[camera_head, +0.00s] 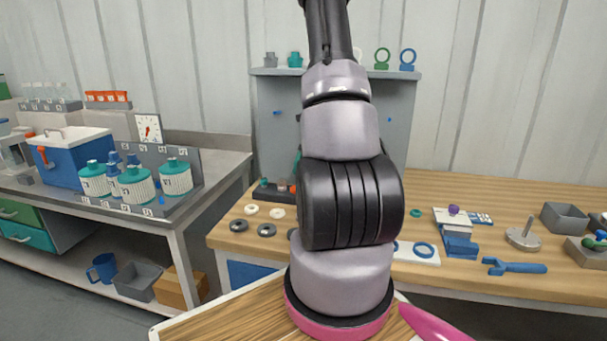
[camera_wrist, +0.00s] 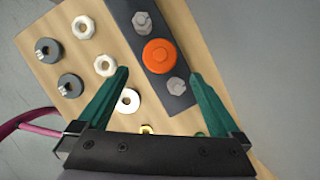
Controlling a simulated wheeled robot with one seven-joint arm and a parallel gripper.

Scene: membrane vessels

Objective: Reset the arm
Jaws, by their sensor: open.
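My arm stands in the middle of the head view and hides the centre of the wooden workbench (camera_head: 480,205). My gripper (camera_wrist: 160,78) shows in the wrist view with its two green fingers spread wide and nothing between them but the view of the bench. Beyond the fingertips is a dark block (camera_wrist: 140,22) bearing an orange round cap (camera_wrist: 159,56) and grey fittings. The gripper itself is hidden behind the arm in the head view. In the wrist view, white rings (camera_wrist: 105,66) and dark grey rings (camera_wrist: 70,86) lie left of the fingers.
A blue wrench (camera_head: 515,267), a grey tray (camera_head: 563,217) and a metal disc with a post (camera_head: 523,238) lie on the bench at right. A side table at left holds white vessels with teal caps (camera_head: 136,186) and a blue box (camera_head: 68,155). A grey panel (camera_head: 275,110) stands behind my arm.

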